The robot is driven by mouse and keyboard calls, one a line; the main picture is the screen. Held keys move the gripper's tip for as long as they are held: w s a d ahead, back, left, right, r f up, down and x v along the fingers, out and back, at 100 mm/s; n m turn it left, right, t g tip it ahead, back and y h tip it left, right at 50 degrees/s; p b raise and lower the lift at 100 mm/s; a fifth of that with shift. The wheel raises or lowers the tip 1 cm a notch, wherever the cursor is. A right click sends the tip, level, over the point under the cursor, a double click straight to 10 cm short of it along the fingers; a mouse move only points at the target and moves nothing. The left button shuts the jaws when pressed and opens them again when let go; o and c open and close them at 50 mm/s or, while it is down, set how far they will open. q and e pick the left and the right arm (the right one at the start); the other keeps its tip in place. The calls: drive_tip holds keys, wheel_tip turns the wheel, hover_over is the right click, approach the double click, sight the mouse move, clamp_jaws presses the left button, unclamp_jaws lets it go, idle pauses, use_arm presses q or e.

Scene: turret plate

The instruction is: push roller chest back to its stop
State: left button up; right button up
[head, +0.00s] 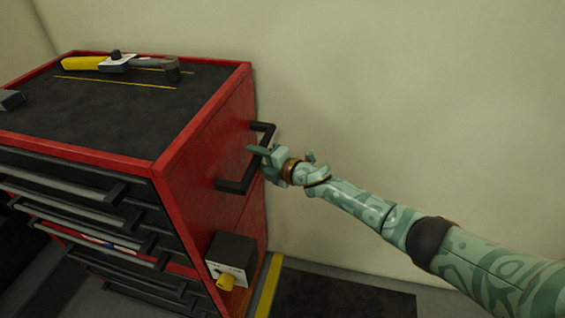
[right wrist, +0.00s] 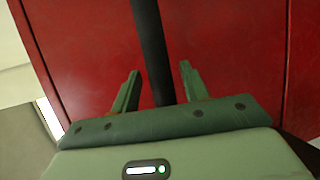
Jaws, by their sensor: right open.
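The red roller chest (head: 205,140) with black drawers stands at the left in the head view, its back close to the wall. A black side handle (head: 236,186) sticks out from its right side. My right gripper (head: 258,150) is at this handle. In the right wrist view my right gripper (right wrist: 157,85) is open, its two green fingers on either side of the black handle bar (right wrist: 150,45), with gaps to both. The red side panel (right wrist: 80,50) of the chest lies beyond the fingers. My left gripper is not in view.
A yellow and grey tool (head: 120,63) lies on the chest's black top. A yellow floor line (head: 268,288) and a dark mat (head: 340,296) lie to the right. The wall (head: 420,90) is bare.

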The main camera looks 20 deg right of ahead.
drive_tip(key=p+v, duration=0.3)
drive_tip(key=v, duration=1)
drive_tip(key=shift+s+r, duration=0.25)
